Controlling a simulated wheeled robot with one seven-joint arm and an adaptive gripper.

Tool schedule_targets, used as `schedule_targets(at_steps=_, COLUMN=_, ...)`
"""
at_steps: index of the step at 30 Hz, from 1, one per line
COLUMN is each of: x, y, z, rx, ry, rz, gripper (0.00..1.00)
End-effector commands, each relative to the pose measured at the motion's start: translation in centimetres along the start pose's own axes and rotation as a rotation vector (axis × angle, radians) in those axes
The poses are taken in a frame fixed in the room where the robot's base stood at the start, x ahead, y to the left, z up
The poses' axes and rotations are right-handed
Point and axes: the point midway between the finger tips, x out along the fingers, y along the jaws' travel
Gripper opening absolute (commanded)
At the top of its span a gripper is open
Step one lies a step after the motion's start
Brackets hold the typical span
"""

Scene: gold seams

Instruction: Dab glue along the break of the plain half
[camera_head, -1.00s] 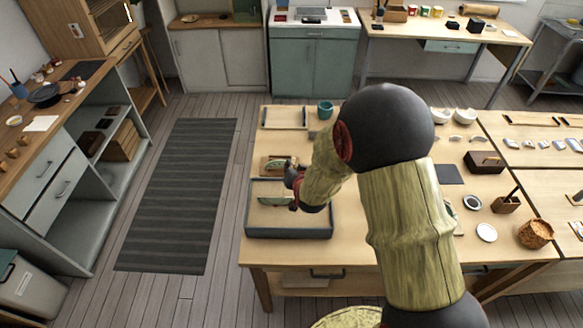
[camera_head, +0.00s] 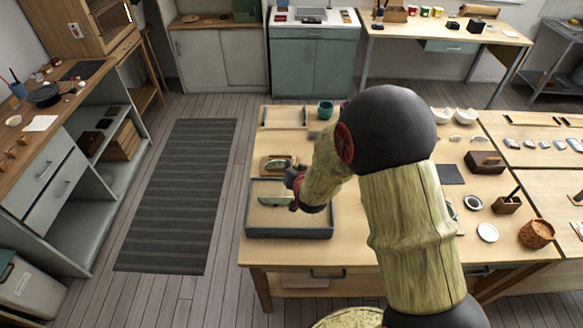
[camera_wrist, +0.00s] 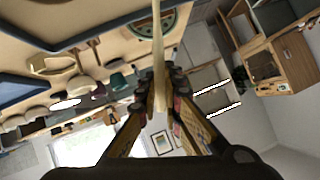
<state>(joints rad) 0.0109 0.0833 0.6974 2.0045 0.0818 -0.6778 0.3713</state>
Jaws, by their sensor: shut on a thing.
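My gripper (camera_head: 292,179) hangs over the sand tray (camera_head: 290,234) at the left end of the big table. In the wrist view my gripper (camera_wrist: 160,80) is shut on a thin pale stick-like tool (camera_wrist: 158,45), seen almost edge-on. One green half (camera_head: 275,200) stands in the sand, close to the gripper. Another green piece (camera_head: 277,162) lies on a small wooden board just behind the tray. A round greenish piece (camera_wrist: 170,20) shows behind the tool in the wrist view. I cannot tell whether the tool tip touches a break, or which half is plain.
A pale shallow tray (camera_head: 284,127) and a teal cup (camera_head: 325,110) stand at the table's back left. A dark box (camera_head: 484,162), a white disc (camera_head: 487,232) and a basket (camera_head: 535,234) are on the right. My arm hides the table's middle. Open floor lies left of the table.

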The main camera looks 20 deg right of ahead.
Motion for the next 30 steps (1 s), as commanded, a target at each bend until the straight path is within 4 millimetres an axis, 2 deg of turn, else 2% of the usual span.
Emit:
schedule_targets(at_steps=17, x=-0.2, y=-0.3, z=-0.2, rx=-0.001, ry=-0.001, rz=0.0, gripper=0.0)
schedule_targets(at_steps=30, x=0.2, y=-2.2, z=0.2, rx=-0.001, ry=-0.001, rz=-0.001, gripper=0.0)
